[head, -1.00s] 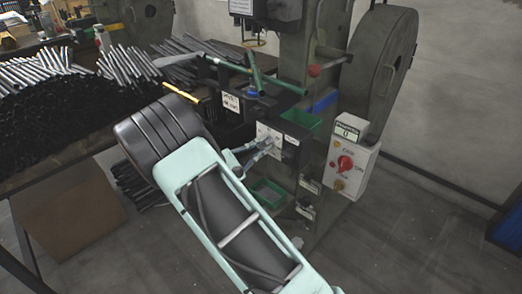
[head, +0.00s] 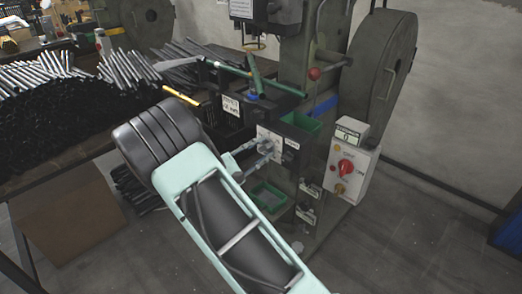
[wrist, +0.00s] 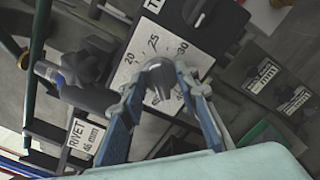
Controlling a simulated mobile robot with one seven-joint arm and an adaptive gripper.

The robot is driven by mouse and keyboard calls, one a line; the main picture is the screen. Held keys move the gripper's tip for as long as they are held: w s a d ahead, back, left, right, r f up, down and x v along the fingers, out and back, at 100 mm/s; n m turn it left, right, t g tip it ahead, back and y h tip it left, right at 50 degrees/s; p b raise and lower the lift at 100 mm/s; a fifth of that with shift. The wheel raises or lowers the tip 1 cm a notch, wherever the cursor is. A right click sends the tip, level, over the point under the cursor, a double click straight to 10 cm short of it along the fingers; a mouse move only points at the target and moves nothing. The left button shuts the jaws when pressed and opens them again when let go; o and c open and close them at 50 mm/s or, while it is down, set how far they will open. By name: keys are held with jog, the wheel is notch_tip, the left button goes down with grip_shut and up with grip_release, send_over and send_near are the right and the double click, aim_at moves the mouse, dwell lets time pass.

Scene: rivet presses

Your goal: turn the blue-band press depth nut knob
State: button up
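The depth nut knob (wrist: 158,77) is grey and rounded with a pointer-like lobe. It sits on a white dial plate (wrist: 152,45) marked 20, 25 and 30. In the head view this plate (head: 268,141) is on the front of the press (head: 310,50), which has a blue band (head: 325,104). My gripper (wrist: 160,82) has one finger on each side of the knob, with the fingertips close to it. I cannot tell whether both touch it. In the head view my gripper (head: 268,152) reaches the plate from the lower left, and the knob is hard to make out.
A black switch (wrist: 197,12) is beside the dial, and a RIVET 46 mm label (wrist: 85,138) is at lower left. A control box with a red knob (head: 346,167) stands right of the press. Green bins (head: 268,196) sit below. Rods (head: 45,95) pile at left.

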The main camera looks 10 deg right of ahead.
jog(key=v, duration=1.2)
jog(key=shift+r, duration=0.1)
